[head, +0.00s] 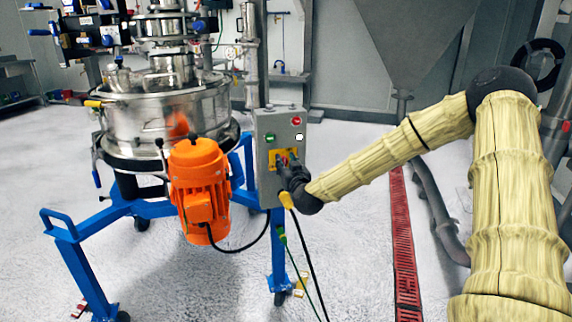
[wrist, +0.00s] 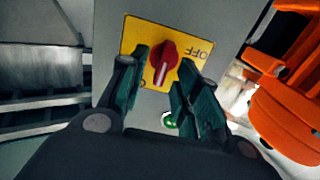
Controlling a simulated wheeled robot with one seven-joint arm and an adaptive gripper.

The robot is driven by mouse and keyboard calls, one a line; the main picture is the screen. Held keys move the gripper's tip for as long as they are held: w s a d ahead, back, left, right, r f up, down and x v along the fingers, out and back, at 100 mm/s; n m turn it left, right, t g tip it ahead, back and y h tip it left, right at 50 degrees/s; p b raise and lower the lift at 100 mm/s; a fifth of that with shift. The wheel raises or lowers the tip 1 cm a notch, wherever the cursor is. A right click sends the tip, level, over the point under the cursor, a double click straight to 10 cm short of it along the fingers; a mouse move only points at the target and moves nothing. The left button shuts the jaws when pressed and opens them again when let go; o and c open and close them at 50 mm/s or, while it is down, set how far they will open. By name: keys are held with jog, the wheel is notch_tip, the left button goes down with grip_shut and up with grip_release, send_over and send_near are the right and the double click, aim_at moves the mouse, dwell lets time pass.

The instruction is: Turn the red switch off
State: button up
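The red switch (wrist: 164,55) is a rotary knob on a yellow plate (wrist: 133,33). A pale line on it runs down toward the bottom of the wrist view. "OFF" shows upside down at the plate's upper right; another label at lower left is mostly hidden. My gripper (wrist: 161,75) is open, with one finger on each side of the knob; gaps show, and I cannot tell whether either finger touches it. In the head view, my gripper (head: 290,170) is at the front of the grey control box (head: 266,130), covering most of the switch.
A red button (head: 296,121) and a green button (head: 270,137) sit above the plate on the box. An orange motor (head: 199,185) and steel sifter (head: 150,115) stand left on a blue frame (head: 92,276). Cables hang below the box.

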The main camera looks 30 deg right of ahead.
jog(key=shift+w, duration=0.1)
grip_shut()
jog(key=shift+r+n+p, duration=0.1)
jog(key=shift+n+p, duration=0.2)
jog(key=shift+w+a+f+n+p, duration=0.1)
jog(key=shift+a+f+n+p, duration=0.25)
jog(key=shift+n, duration=2.5)
jog(key=shift+w+a+f+n+p, duration=0.15)
jog(key=shift+n+p, duration=0.35)
jog(key=shift+n, duration=2.4)
jog(key=shift+a+f+n+p, duration=0.2)
jog(key=shift+f+n+p, duration=0.2)
jog(key=shift+n, duration=2.45)
